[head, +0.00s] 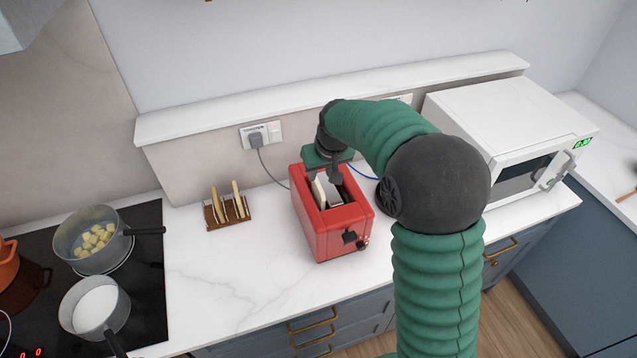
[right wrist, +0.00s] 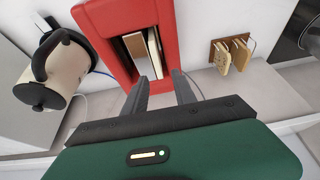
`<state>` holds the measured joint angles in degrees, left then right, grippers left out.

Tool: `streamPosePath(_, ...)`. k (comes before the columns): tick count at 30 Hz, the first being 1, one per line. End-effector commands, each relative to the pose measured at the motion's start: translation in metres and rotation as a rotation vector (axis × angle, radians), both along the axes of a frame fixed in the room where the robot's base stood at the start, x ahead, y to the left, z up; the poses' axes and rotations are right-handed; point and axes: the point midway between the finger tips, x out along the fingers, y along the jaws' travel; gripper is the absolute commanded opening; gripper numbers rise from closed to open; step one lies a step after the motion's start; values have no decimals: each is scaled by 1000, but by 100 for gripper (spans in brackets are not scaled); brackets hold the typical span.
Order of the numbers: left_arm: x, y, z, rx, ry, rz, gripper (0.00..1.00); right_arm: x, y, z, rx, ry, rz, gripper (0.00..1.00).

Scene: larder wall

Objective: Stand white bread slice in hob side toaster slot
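The red toaster (head: 325,233) stands on the white worktop and also fills the top of the right wrist view (right wrist: 90,18). A pale bread slice (head: 318,191) stands on edge in the toaster's hob side slot, its upper part showing. In the right wrist view the slice (right wrist: 154,52) shows as a thin pale edge in the slot. My right gripper (head: 335,178) is over the toaster opening. In the right wrist view its fingers (right wrist: 160,82) are apart, near the slice's end, with gaps visible beside it. My left gripper is not in view.
A wooden rack (head: 228,221) holding bread slices stands left of the toaster. The hob (head: 145,290) has pans (head: 94,303) at far left. A microwave (head: 510,125) stands at right. A cream kettle (right wrist: 65,75) shows in the wrist view. The worktop before the rack is clear.

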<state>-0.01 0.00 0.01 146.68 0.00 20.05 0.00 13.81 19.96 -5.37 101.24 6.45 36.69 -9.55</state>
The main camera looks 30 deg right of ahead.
Motion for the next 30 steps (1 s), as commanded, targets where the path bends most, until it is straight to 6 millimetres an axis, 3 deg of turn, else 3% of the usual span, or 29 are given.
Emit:
streamPosePath(5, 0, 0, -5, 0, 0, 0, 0, -7, 0, 23, 0, 0, -1, 33)
streamPosePath(8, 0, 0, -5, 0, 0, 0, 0, -19, 15, 16, 5, 16, 15, 33)
streamPosePath(11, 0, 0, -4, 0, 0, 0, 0, -55, 60, -14, 17, 54, 67, 33)
streamPosePath(15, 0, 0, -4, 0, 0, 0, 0, -135, 123, -62, 21, 114, 164, 33)
streamPosePath(19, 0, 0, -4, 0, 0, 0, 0, -190, 150, -88, 17, 148, 224, 33)
streamPosePath(22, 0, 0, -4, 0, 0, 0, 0, -202, 154, -94, 17, 157, 235, 33)
streamPosePath(30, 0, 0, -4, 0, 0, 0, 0, -201, 153, -95, 18, 159, 234, 33)
